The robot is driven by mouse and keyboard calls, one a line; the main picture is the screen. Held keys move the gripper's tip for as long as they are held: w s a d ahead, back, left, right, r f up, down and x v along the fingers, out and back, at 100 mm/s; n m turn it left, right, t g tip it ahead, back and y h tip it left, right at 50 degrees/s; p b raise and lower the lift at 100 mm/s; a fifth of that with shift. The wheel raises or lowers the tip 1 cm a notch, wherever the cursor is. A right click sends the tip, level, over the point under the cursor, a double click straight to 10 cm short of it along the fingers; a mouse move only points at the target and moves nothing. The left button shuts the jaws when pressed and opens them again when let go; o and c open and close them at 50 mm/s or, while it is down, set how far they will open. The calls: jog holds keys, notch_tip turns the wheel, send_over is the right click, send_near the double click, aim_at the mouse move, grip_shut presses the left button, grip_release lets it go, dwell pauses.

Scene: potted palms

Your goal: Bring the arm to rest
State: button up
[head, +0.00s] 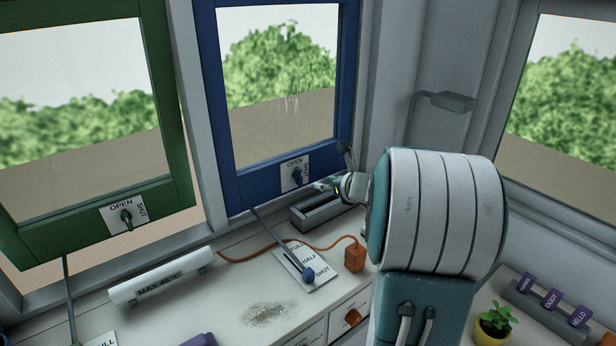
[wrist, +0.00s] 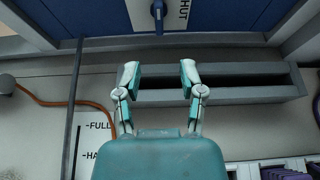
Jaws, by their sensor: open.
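My gripper (head: 335,172) is in front of the lower right corner of the blue window frame (head: 265,190), partly hidden behind my own arm. In the wrist view my gripper (wrist: 159,76) has its two fingers spread apart with nothing between them. The blue window's handle (head: 298,175) stands on an OPEN/SHUT plate just left of the gripper, and it also shows at the top of the wrist view (wrist: 158,9). The fingers appear apart from the handle.
A grey trough (head: 304,222) lies below the gripper. An orange cable leads to an orange block (head: 354,254). A green window (head: 100,225) is at left; a yellow-potted plant (head: 493,328) is at lower right.

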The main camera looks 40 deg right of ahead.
jog(key=s+a+r+n+g+y, duration=0.2)
jog(key=s+a+n, duration=0.1)
jog(key=a+n, duration=0.75)
jog(key=s+a+r+n+g+y, duration=0.1)
jog(key=s+a+n+g+y, duration=0.2)
jog(key=a+n, duration=0.75)
jog(key=s+a+n+g+h, duration=0.1)
jog(key=s+a+n+h, duration=0.1)
jog(key=s+a+n, duration=0.3)
jog(key=s+a+f+n+g+h, duration=0.1)
jog(key=s+a+n+h, duration=0.2)
jog(key=s+n, duration=0.6)
jog(key=s+a, duration=0.2)
jog(key=s, duration=0.1)
jog(key=shift+s+a+f+n+g, duration=0.15)
jog(key=shift+s+a+n+g, duration=0.1)
jog(key=shift+s+n+g, duration=0.15)
